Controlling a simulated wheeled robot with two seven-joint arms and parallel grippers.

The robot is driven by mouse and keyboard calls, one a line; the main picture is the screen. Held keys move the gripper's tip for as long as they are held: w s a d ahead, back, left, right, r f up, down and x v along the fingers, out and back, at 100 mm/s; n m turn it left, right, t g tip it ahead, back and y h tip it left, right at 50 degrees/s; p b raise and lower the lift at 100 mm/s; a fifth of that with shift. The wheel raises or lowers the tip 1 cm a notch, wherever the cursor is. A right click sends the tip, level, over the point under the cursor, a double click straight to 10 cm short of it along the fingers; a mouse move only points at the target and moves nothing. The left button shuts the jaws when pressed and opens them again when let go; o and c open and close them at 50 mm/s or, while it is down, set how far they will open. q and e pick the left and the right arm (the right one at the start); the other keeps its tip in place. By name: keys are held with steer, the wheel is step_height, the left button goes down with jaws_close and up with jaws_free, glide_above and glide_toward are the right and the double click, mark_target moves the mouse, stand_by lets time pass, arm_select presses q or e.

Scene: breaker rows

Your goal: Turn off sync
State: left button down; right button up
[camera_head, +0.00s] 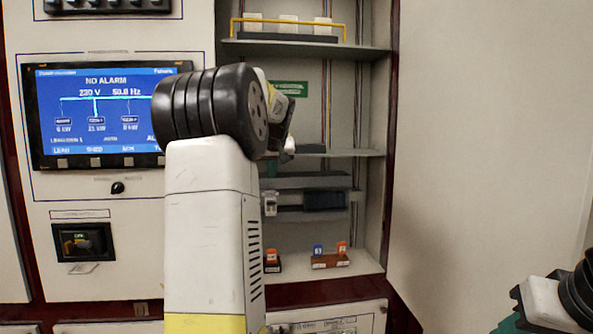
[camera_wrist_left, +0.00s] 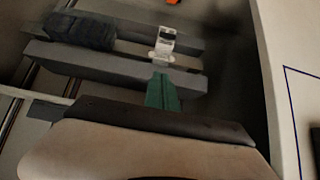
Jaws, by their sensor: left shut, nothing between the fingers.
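No label reading "sync" is legible. A small white breaker (camera_head: 270,204) sits on a grey rail in the open cabinet bay, beside my arm. The wrist view shows a white breaker (camera_wrist_left: 165,43) on a rail beside a dark block. My left gripper (camera_head: 288,146) is largely hidden behind its own black wrist, in front of the bay. In the left wrist view its green fingers (camera_wrist_left: 162,92) are shut and empty, pointing at the rail just below the breaker; contact cannot be told. My right gripper (camera_head: 545,302) is partly visible at lower right, its fingers unclear.
A dark block (camera_head: 324,200) sits on the rail. Red and blue tagged items (camera_head: 330,258) stand on the bay floor. Shelves (camera_head: 310,48) cross above. The screen (camera_head: 100,112) reads NO ALARM. A black switch (camera_head: 83,242) sits lower left. A plain wall (camera_head: 480,130) is right.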

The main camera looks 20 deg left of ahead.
arm_select(q)
glide_above(272, 203)
steer(key=w+a, duration=0.1)
steer(key=w, duration=0.1)
steer(key=f, duration=0.4)
steer(key=shift+s+f, duration=0.2)
steer(key=shift+s, duration=0.05)
steer(key=shift+s+d+f, duration=0.25)
steer(key=shift+s+f, duration=0.2)
steer(key=shift+f, duration=0.2)
steer(key=shift+s+d+f, duration=0.25)
steer(key=shift+s+f, duration=0.15)
steer(key=shift+f, duration=0.2)
steer(key=shift+s+d+f, duration=0.1)
steer(key=shift+s+f, duration=0.05)
steer(key=shift+f, duration=0.15)
